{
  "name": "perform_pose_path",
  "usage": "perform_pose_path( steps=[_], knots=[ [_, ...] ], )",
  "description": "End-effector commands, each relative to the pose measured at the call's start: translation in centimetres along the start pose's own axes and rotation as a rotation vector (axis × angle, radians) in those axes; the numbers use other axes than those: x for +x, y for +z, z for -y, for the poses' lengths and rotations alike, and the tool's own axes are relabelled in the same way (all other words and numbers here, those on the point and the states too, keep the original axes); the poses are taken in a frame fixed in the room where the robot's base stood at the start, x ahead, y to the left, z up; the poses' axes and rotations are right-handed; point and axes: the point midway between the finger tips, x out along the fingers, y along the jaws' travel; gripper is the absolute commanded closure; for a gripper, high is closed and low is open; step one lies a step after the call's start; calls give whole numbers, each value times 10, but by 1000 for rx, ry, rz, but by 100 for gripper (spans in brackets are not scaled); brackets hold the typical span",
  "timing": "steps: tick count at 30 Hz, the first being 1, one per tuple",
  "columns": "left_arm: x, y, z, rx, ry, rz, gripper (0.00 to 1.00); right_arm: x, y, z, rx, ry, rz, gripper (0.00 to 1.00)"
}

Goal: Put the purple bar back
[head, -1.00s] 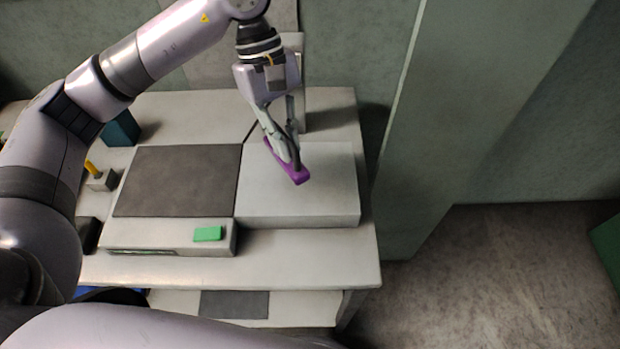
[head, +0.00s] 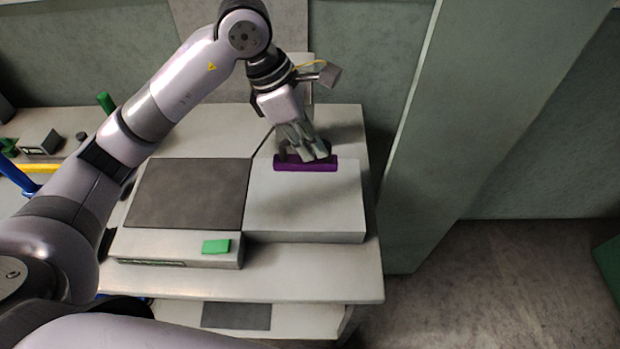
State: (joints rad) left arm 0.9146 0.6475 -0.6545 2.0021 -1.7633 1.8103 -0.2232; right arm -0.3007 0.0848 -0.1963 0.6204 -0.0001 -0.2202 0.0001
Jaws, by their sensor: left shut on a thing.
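The purple bar (head: 306,167) is in my left gripper (head: 307,156), which is shut on it. The bar lies crosswise in the picture, at the back part of the light grey block (head: 310,205) on the right of the bench. I cannot tell whether the bar touches the block or hangs just above it. The fingers cover part of the bar's upper side. My right gripper is not in the head view.
A dark grey plate (head: 190,193) lies left of the block, with a green piece (head: 216,246) in front of it. The bench (head: 310,280) has a bare front strip. A green-grey pillar (head: 420,160) stands close on the right. Several items lie at the far left.

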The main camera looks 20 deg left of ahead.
Motion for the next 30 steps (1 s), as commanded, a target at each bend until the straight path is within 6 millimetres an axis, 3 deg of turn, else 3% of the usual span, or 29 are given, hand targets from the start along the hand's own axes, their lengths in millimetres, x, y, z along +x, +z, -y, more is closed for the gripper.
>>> perform_pose_path(
  steps=[3,9,23,30],
  knots=[
    [28,-12,0,-2,-6,-2,100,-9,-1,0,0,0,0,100],
    [63,-26,-2,-1,-2,0,100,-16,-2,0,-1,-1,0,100],
    [105,-43,-4,1,-2,1,100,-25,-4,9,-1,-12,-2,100],
    [107,-44,-5,3,1,1,100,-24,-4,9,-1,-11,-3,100]
  ],
)
